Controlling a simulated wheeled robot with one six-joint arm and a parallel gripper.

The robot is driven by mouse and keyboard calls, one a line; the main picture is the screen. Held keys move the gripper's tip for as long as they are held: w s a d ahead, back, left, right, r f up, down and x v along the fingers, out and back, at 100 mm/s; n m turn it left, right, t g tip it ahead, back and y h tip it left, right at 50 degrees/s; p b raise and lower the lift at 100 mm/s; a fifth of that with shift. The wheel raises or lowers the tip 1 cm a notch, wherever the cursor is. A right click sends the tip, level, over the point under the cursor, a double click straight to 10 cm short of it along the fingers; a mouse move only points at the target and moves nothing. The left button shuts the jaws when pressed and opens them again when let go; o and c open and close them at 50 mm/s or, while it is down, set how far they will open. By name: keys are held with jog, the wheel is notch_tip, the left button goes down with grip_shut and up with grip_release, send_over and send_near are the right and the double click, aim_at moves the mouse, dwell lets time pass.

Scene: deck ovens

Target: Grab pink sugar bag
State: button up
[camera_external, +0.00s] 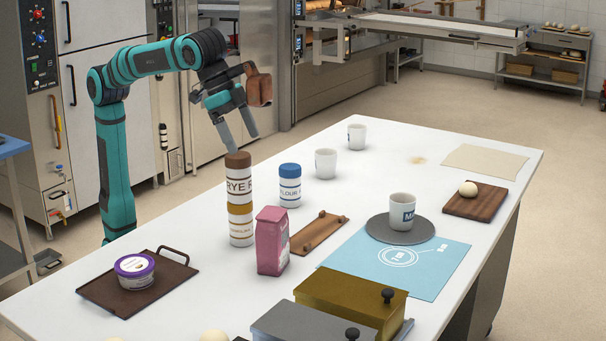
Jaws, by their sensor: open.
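The pink sugar bag (271,241) stands upright on the white table, near the middle. Its folded top is towards the camera's upper side. My gripper (238,138) is open and empty, with its two fingers pointing down. It is above and to the left of the bag, in the air near the top of the stacked jars. Nothing is between its fingers as far as I can see.
A brown-lidded rye jar (238,183) stands on a yellow-lidded jar (240,228), just left of the bag. A blue-lidded flour jar (289,188) is behind it. A wooden board (319,232) lies to its right. Metal boxes (350,302) are in front.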

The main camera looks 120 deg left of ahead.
send_near(265, 210)
jog(key=x, duration=0.9)
jog(key=shift+r, duration=0.1)
jog(key=shift+w+d+x, duration=0.1)
jog(key=shift+x, duration=1.2)
jog(key=shift+w+d+x, duration=0.1)
jog(key=shift+x, duration=1.25)
jog(key=shift+d+r, duration=0.1)
jog(key=shift+r, duration=0.05)
jog(key=c, duration=1.8)
